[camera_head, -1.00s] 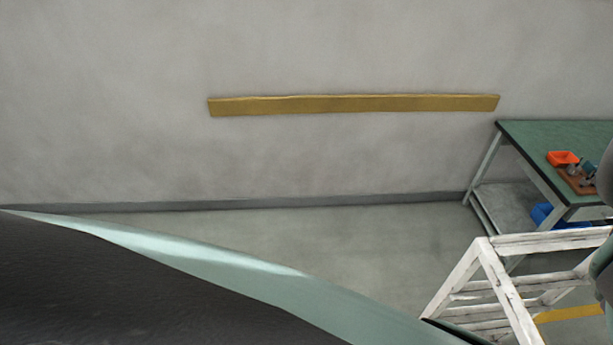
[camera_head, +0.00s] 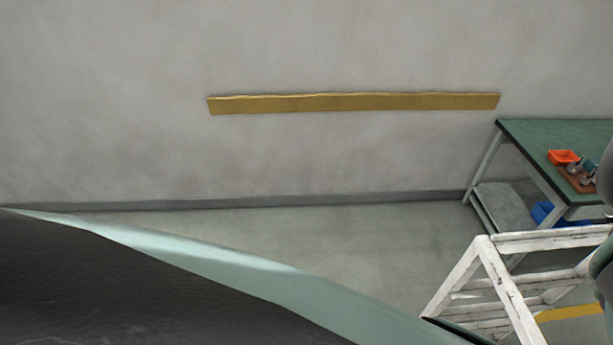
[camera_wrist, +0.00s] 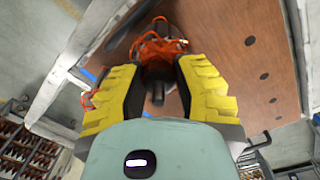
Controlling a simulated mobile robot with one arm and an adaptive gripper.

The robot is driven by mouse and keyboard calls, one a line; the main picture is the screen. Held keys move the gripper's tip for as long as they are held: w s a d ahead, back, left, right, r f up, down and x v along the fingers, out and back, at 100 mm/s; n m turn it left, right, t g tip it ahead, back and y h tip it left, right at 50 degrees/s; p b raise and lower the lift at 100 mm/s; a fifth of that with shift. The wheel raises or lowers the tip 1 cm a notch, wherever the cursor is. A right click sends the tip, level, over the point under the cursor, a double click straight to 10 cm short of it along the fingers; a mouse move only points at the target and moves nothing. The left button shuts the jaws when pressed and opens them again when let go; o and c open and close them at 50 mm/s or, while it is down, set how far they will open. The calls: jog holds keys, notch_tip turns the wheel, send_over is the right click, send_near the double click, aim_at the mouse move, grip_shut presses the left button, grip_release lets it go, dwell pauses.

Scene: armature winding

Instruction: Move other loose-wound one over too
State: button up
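In the wrist view an armature with loose orange-red wire loops (camera_wrist: 160,48) sits between the yellow-and-black fingers of my gripper (camera_wrist: 158,72). Its dark shaft points back toward the camera. The dark body fills the gap between the finger pads and appears to touch both, so my gripper looks shut on it. A brown wooden board (camera_wrist: 236,55) with several dark holes lies behind the armature. I cannot tell whether the armature touches the board. My gripper and the armature do not show in the head view.
A white worn frame (camera_head: 487,262) stands at lower right in the head view. The wrist view shows shelving (camera_wrist: 28,150) at lower left. Floor by the wall is clear.

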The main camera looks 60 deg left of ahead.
jog(key=o, duration=0.4)
jog(key=shift+a, duration=0.1)
jog(key=shift+r, duration=0.1)
jog(key=r, duration=1.2)
jog(key=shift+w, duration=0.25)
jog(key=shift+w+r, duration=0.15)
jog(key=shift+r, duration=5.8)
